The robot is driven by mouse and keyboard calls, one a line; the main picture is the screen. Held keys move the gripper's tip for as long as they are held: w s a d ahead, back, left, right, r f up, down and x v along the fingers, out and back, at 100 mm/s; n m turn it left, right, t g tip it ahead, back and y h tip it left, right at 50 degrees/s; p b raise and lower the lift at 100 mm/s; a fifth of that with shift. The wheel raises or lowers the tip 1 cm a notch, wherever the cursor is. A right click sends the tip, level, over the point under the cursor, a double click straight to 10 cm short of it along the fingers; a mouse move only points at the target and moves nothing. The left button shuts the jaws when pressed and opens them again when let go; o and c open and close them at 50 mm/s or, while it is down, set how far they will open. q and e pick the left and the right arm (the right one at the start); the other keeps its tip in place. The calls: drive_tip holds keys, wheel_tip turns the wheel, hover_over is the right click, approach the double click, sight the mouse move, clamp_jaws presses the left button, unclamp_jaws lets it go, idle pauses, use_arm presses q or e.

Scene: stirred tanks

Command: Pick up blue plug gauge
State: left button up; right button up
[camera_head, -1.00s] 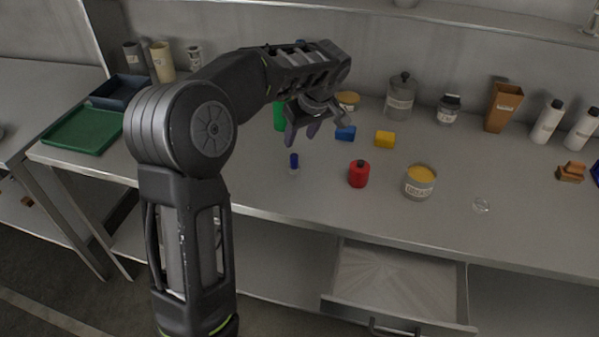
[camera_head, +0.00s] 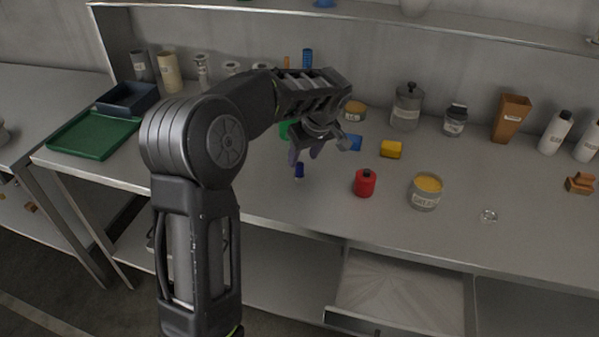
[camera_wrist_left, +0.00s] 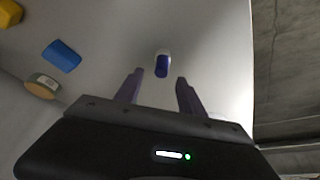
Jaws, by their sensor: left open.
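The blue plug gauge (camera_head: 299,171) stands on the bench, a small dark blue piece with a pale lower end. In the left wrist view the plug gauge (camera_wrist_left: 162,65) lies ahead of the fingertips, roughly midway between their lines. My left gripper (camera_head: 306,157) is open and empty, just above and close to the gauge in the head view. Its two fingers (camera_wrist_left: 158,87) are spread apart in the wrist view, not touching the gauge. My right gripper is not in view.
A red container (camera_head: 365,184) and a grease tin (camera_head: 425,193) stand right of the gauge. A blue block (camera_head: 354,143) and a yellow block (camera_head: 391,150) lie behind. A green tray (camera_head: 92,134) is at the left. A drawer (camera_head: 400,290) hangs open below the bench front.

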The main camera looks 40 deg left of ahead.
sight(300, 164)
use_arm(q)
drive_tip(key=shift+f, duration=0.1)
drive_tip(key=shift+a+f+p, duration=0.2)
drive_tip(key=shift+f+p, duration=0.1)
drive_tip(key=p+x, duration=0.1)
drive_tip(key=x, duration=0.2)
drive_tip(key=shift+a+f, duration=0.15)
drive_tip(key=shift+f, duration=0.15)
drive_tip(key=shift+a+f, duration=0.1)
drive_tip(key=shift+f, duration=0.2)
clamp_jaws()
idle(0.4)
